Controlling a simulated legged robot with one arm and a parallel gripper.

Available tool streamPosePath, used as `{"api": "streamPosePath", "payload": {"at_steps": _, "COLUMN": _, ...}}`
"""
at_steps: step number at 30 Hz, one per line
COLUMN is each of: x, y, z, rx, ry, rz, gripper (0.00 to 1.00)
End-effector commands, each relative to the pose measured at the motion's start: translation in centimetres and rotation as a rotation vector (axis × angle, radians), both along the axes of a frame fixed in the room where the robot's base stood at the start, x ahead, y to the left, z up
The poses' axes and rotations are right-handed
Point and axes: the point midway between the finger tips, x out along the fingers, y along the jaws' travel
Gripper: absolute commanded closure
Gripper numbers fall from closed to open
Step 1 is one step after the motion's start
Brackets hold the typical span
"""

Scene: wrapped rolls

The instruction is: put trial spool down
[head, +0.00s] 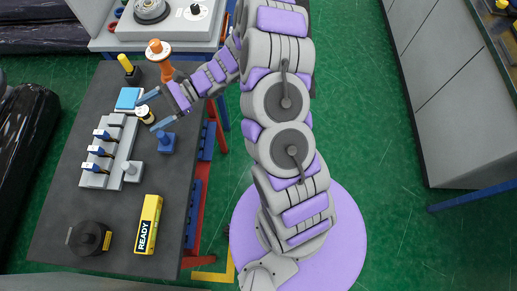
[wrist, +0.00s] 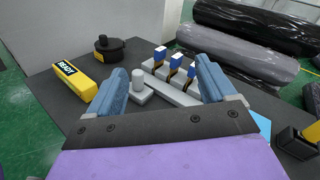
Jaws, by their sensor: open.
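A small cream spool-like piece with a dark and yellow top (head: 145,114) stands between my gripper's fingers in the head view; I take it for the trial spool. My gripper (head: 147,115) is open around it, and I cannot tell whether either blue finger touches it. In the wrist view my gripper (wrist: 160,68) shows its two fingers wide apart, and the piece is not visible there. A grey rack (head: 112,160) beside it holds several blue-and-white pieces (head: 98,150) in a row; they also show in the wrist view (wrist: 175,66).
A grey peg block (head: 131,172), a blue block (head: 166,142) and a light blue pad (head: 128,98) are close by. A yellow READY box (head: 148,224) and a black round container (head: 90,238) sit at the near end. Dark table surface (head: 65,195) is free left of the rack.

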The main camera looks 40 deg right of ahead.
Motion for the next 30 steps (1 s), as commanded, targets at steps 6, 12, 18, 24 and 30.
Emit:
{"api": "streamPosePath", "payload": {"at_steps": 6, "x": -6.4, "y": 2.1, "z": 5.3, "rx": -0.123, "ry": -0.167, "rz": 0.243, "gripper": 0.16}}
{"api": "streamPosePath", "payload": {"at_steps": 12, "x": -12.5, "y": 2.1, "z": 8.0, "rx": -0.261, "ry": -0.311, "rz": 0.445, "gripper": 0.16}}
{"api": "streamPosePath", "payload": {"at_steps": 18, "x": -18.0, "y": 0.7, "z": 9.5, "rx": -0.425, "ry": -0.446, "rz": 0.629, "gripper": 0.16}}
{"api": "streamPosePath", "payload": {"at_steps": 24, "x": -22.7, "y": -2.1, "z": 10.2, "rx": -0.606, "ry": -0.567, "rz": 0.793, "gripper": 0.16}}
{"api": "streamPosePath", "payload": {"at_steps": 30, "x": -26.5, "y": -6.0, "z": 10.7, "rx": -0.805, "ry": -0.676, "rz": 0.934, "gripper": 0.16}}
